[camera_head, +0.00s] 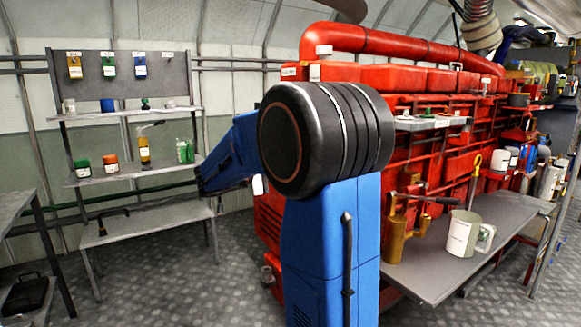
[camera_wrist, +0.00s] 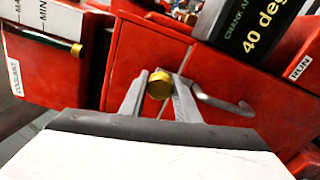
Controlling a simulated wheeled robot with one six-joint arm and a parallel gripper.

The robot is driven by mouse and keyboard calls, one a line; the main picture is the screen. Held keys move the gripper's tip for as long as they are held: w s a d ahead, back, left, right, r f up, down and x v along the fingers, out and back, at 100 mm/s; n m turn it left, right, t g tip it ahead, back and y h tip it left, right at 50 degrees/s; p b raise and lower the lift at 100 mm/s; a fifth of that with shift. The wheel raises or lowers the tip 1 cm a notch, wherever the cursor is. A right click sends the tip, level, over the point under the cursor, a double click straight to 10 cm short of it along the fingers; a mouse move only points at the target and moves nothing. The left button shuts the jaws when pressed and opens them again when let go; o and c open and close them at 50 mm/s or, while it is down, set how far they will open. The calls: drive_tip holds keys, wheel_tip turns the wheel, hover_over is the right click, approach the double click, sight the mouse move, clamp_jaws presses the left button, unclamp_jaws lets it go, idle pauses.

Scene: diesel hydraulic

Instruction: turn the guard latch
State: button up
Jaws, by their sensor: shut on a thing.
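In the wrist view a round brass knob (camera_wrist: 159,86), which looks like the guard latch, stands out from a red panel (camera_wrist: 145,55). My gripper (camera_wrist: 161,77) has one grey finger on each side of the knob and is shut on it. A grey curved handle (camera_wrist: 222,103) is on the red panel just to the right of the fingers. In the head view my blue arm hides the gripper and the knob.
Labels reading coolant, run and "40 deg" surround the panel in the wrist view. In the head view the red engine (camera_head: 420,80) fills the right. Shelves (camera_head: 130,173) stand left.

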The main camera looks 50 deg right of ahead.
drive_tip(key=o, duration=1)
drive_tip(key=shift+o, duration=0.2)
drive_tip(key=shift+a, duration=0.1)
drive_tip(key=v, duration=1.7)
drive_tip(key=shift+a, duration=0.2)
drive_tip(key=shift+s+f, duration=0.1)
